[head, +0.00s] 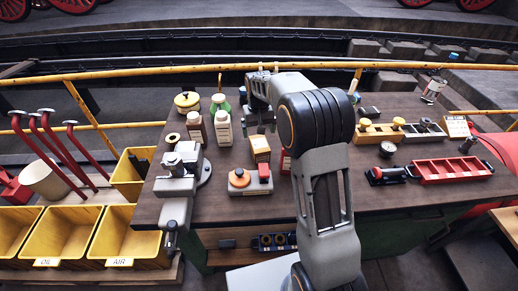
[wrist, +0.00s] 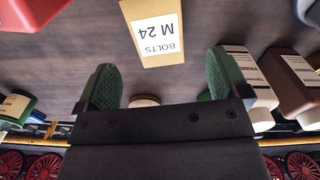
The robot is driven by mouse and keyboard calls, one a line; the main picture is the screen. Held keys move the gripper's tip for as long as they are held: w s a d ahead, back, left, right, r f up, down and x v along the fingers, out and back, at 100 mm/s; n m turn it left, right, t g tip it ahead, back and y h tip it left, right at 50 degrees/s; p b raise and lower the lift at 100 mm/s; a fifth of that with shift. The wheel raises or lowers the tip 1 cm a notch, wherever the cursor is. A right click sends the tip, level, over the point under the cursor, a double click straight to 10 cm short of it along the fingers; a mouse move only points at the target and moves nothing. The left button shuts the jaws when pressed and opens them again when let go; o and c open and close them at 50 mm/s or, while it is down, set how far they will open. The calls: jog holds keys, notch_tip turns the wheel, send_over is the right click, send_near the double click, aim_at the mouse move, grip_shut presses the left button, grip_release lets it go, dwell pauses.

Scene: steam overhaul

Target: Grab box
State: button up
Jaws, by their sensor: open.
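A small cardboard box (head: 261,148) with a pale label stands on the brown workbench (head: 235,212), near its middle. In the wrist view the box (wrist: 153,28) reads "BOLTS M 24" upside down and is cut off by the top edge. My gripper (wrist: 160,82) is open, its two green pads apart with nothing held between them. The box lies beyond the fingertips, roughly in line with the gap. In the head view my gripper (head: 262,122) hangs just behind the box, partly hidden by my arm.
White-labelled bottles (head: 222,126) stand left of the box. An orange-topped device (head: 240,180) sits in front of it, and a grey vise (head: 178,172) is at the left. A red tray (head: 452,170) lies at the right. Some bench behind my arm is hidden.

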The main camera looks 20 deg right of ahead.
aim_at(259, 143)
jog(key=shift+d+f+p, duration=0.15)
jog(key=shift+f+p, duration=0.65)
jog(key=shift+f, duration=3.8)
jog(key=c, duration=1.2)
